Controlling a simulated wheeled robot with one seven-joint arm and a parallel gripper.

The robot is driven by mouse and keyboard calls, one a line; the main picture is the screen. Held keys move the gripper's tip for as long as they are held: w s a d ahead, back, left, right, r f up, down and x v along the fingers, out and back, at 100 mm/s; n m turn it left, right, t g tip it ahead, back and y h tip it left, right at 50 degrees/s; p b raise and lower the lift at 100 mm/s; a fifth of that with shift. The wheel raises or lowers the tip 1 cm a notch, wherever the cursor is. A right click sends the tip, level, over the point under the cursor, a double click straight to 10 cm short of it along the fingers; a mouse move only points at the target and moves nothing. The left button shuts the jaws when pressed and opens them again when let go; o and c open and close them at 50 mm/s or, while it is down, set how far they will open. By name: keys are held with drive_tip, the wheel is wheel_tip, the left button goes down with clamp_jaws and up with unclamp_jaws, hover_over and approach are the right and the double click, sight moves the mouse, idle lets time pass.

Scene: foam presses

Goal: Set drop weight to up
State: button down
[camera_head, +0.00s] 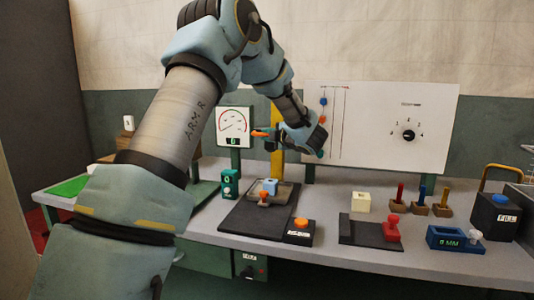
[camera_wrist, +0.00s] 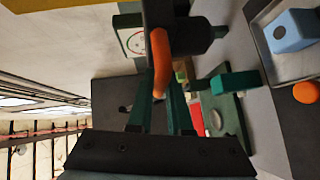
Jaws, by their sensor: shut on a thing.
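The drop weight is a dark block (camera_wrist: 180,32) with an orange handle (camera_wrist: 160,62), near the top centre of the wrist view. My gripper (camera_wrist: 160,88) is shut on the orange handle, its green fingers on both sides of it. My wrist covers much of the dark block there. A blue foam cube (camera_head: 270,186) sits below on the press tray, and it also shows in the wrist view (camera_wrist: 292,30).
A white panel (camera_head: 390,125) with a dial and sliders stands behind, right of my wrist. A green box (camera_head: 230,183), a black box with orange button (camera_head: 299,230) and a red-knobbed fixture (camera_head: 370,230) stand on the bench.

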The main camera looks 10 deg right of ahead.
wheel_tip(320, 180, up, 12)
drive_tip(key=p, duration=0.3)
drive_tip(key=shift+d, duration=0.1)
drive_tip(key=c, duration=1)
unclamp_jaws()
drive_tip(key=shift+o, duration=0.8)
drive_tip(key=shift+f, duration=0.25)
drive_tip(key=b+v, duration=0.4)
drive_tip(key=v, duration=0.6)
drive_tip(key=shift+s, duration=0.45)
drive_tip(key=shift+w, duration=0.1)
